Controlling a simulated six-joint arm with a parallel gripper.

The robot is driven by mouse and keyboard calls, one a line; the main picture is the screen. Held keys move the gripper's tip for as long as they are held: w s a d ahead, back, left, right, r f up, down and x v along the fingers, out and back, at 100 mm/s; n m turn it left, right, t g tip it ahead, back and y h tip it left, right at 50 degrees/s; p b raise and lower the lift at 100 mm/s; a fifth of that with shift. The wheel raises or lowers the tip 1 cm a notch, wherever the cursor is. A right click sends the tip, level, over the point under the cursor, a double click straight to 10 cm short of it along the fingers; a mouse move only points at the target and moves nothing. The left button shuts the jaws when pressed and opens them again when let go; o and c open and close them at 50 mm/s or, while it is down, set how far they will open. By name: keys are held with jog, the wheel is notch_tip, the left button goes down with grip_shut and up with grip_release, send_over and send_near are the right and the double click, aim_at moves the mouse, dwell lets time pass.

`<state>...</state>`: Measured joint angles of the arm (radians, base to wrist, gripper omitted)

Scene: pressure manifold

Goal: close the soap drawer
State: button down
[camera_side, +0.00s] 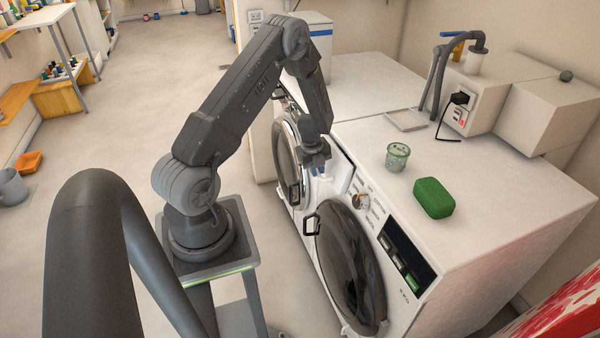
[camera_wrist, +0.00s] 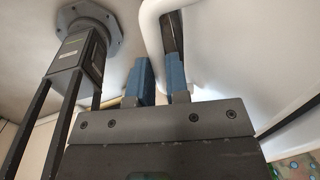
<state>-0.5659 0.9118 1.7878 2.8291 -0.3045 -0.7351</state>
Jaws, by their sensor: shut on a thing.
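The soap drawer (camera_side: 341,172) is a white front at the upper left of the right-hand washing machine (camera_side: 440,285). It seems to stand out from the machine, with a dark gap (camera_side: 346,152) behind it. My gripper (camera_side: 318,170) is at its left side, pointing down, and partly hides it. In the wrist view the two blue fingertips of my gripper (camera_wrist: 161,78) are close together at a white curved edge (camera_wrist: 152,25). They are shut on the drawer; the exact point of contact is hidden.
A green-white cup (camera_side: 397,157) and a green soap box (camera_side: 433,198) stand on the machine top. The round dark door (camera_side: 350,265) with its handle is below the drawer. A second machine door (camera_side: 287,160) is to the left. Open floor lies further left.

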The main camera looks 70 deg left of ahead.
jog(key=shift+w, duration=1.05)
jog(key=c, duration=1.1)
grip_release()
jog(key=shift+s, duration=0.15)
jog(key=s, duration=1.6)
notch_tip(320, 180, up, 14)
jog(key=s, duration=0.2)
jog(key=w+d+r+n+t+y, duration=0.3)
jog(key=w+r+n, duration=0.1)
jog(key=r, duration=0.3)
jog(key=w+d+r+n+t+y, duration=0.3)
jog(key=w+r+n, duration=0.1)
jog(key=r, duration=0.3)
jog(key=shift+w+d+n+y, duration=0.3)
jog(key=shift+w+n, duration=0.1)
jog(key=shift+w, duration=0.35)
